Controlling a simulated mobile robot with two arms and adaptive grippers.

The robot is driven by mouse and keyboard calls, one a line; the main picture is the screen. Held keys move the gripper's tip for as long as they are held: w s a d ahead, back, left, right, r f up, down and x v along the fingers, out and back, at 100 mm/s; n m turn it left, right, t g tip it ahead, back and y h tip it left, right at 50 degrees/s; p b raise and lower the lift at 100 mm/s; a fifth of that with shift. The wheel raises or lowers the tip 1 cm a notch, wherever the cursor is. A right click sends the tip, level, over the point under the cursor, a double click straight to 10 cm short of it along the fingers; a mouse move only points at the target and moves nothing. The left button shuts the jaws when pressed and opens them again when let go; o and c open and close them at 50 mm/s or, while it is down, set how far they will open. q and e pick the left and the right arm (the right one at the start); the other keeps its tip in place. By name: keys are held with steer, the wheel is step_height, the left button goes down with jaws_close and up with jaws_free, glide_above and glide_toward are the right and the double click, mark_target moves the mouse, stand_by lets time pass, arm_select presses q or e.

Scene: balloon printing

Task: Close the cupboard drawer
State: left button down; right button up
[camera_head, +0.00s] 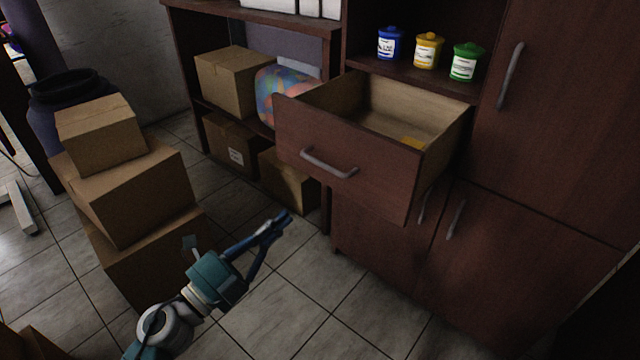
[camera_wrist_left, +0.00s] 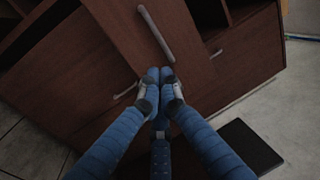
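My left gripper (camera_head: 283,220) is below and in front of the drawer, apart from the handle in the head view. In the left wrist view the blue fingertips (camera_wrist_left: 160,78) are together with nothing seen between them. The drawer handle (camera_wrist_left: 156,33) shows just beyond them. My right gripper is not in view.
Stacked cardboard boxes (camera_head: 125,190) stand on the tiled floor at the left, by a dark barrel (camera_head: 70,90). Blue, yellow and green jars (camera_head: 428,50) stand on the shelf above the drawer. Floor in front of the cupboard (camera_head: 330,310) is clear.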

arm_select(q)
steer(key=p+x, duration=0.1)
steer(key=x, duration=1.1)
steer(key=shift+w+d, duration=0.15)
steer(key=shift+w, duration=0.05)
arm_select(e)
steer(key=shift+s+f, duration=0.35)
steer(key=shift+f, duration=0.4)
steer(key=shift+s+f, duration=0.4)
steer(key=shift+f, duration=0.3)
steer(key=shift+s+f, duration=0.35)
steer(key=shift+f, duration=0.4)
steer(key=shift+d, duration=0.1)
